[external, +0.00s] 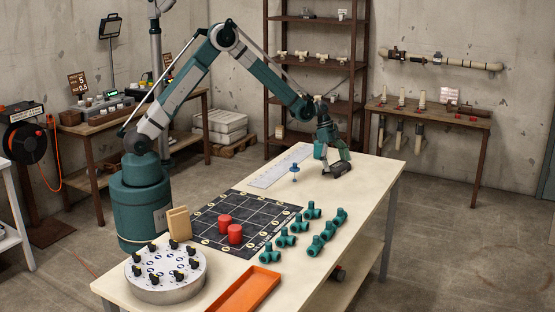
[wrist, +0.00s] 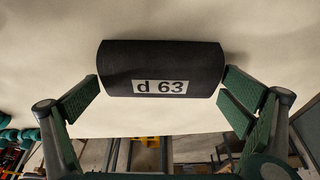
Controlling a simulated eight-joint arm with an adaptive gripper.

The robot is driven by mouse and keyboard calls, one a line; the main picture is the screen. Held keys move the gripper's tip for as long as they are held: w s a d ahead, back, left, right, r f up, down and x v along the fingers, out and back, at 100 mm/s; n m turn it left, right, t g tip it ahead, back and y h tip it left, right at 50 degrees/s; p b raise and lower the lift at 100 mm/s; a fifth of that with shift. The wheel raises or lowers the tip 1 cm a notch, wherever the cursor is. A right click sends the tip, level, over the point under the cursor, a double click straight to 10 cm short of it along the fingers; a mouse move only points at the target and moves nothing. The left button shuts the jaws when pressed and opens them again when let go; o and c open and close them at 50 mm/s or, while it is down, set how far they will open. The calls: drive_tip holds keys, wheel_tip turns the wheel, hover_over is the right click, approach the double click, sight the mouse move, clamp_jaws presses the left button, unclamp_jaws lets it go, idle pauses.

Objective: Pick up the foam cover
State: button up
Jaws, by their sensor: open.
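In the external view the foam cover (external: 341,169) shows as a small dark piece below my gripper (external: 334,163). In the wrist view my gripper (wrist: 160,90) is open, with one green-padded finger near each end of the cover. The left finger pad is close to the cover's left end and the right pads are close to its right end. I cannot tell whether they touch it.
The table (external: 360,205) also holds a ruler plate (external: 280,167), a blue-topped pin (external: 294,171), a black grid mat (external: 205,222) with two red cylinders (external: 235,234), several teal fittings (external: 314,245), an orange tray (external: 246,291) and a round turntable (external: 165,283). The table edge is close to the cover.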

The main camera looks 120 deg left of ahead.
sight(337, 165)
drive_tip(key=shift+c, duration=0.2)
drive_tip(key=c, duration=0.6)
drive_tip(key=shift+c, duration=0.2)
drive_tip(key=shift+r+p, duration=0.7)
drive_tip(key=shift+r, duration=4.3)
